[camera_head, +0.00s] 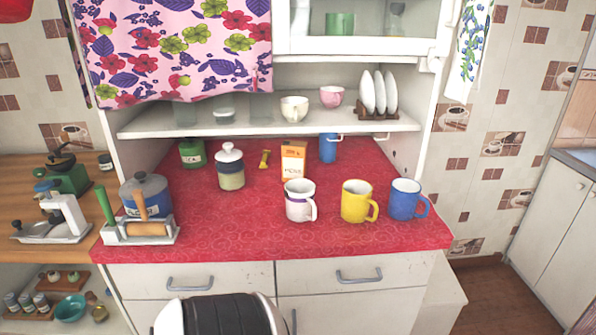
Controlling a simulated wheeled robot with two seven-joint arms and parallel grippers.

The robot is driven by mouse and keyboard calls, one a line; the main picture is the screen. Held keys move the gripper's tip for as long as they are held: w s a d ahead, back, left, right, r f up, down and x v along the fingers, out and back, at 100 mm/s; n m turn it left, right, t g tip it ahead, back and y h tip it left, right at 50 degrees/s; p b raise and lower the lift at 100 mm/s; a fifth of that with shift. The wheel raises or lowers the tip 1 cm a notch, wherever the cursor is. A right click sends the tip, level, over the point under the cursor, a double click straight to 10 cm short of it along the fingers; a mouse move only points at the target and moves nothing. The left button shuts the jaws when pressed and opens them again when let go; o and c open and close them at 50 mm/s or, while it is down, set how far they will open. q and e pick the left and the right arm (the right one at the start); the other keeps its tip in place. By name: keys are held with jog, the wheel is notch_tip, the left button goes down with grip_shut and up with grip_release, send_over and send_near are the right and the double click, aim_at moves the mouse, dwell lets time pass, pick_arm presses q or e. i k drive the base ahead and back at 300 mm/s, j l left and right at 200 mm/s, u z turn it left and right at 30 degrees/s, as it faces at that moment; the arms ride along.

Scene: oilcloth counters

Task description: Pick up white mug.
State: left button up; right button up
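The white mug (299,203) stands upright near the front middle of the red oilcloth counter (245,232). Nothing is touching the white mug's front. Neither of my grippers shows in this view, so I cannot see their state.
Behind the white mug stands an orange and white carton (293,163). The counter's front middle is clear.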

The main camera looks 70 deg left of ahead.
aim_at(299, 192)
jog(key=u, duration=1.8)
